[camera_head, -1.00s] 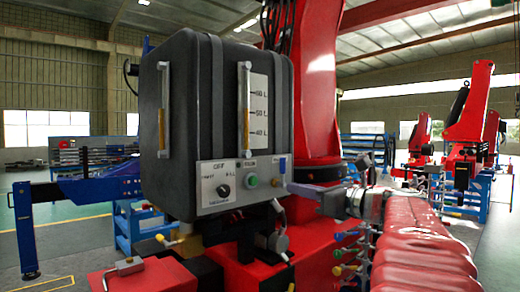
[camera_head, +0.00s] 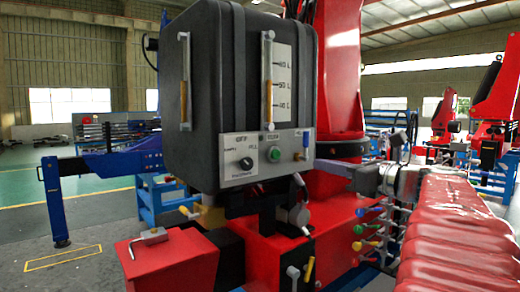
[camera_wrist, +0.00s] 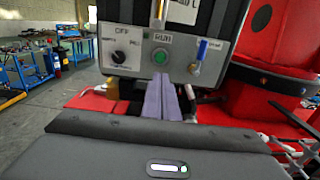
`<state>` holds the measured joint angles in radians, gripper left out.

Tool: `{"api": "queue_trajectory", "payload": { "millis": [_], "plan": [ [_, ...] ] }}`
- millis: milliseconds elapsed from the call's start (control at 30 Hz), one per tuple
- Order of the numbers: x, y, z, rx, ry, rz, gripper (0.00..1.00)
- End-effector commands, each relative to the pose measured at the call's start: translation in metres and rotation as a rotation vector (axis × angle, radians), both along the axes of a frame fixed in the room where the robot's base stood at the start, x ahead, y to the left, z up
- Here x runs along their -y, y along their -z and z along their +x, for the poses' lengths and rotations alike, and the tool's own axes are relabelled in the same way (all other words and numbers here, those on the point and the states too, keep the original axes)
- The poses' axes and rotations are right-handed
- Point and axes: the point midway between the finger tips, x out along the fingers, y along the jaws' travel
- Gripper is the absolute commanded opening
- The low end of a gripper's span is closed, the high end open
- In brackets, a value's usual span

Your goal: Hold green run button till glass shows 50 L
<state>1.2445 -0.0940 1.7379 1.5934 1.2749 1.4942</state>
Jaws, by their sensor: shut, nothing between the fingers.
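The green run button (camera_head: 274,154) is on the light grey panel (camera_head: 238,172) of a black tank (camera_head: 225,60); it also shows in the wrist view (camera_wrist: 160,57) under the word RUN. The sight glass (camera_head: 268,50) stands beside a white scale (camera_head: 283,80) marked 40, 50 and 60 L. In the wrist view my fingertips (camera_wrist: 160,84) point up towards the button from below.
A black rotary knob (camera_head: 246,163) is left of the button, and a small blue-topped lever (camera_head: 305,143) is right of it. A second glass tube (camera_head: 184,90) is on the tank's left. Coloured valve levers (camera_head: 368,228) and red machine parts lie below and right.

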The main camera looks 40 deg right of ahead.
Motion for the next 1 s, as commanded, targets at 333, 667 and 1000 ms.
{"api": "queue_trajectory", "payload": {
  "millis": [333, 667, 1000],
  "plan": [
    [-0.001, 0.0, 0.003, 0.0, -0.002, 0.0, 0.0],
    [-0.002, 0.0, 0.035, -0.001, -0.005, 0.001, 0.0],
    [-0.003, 0.0, 0.083, -0.001, -0.003, 0.0, 0.0]
  ]
}}
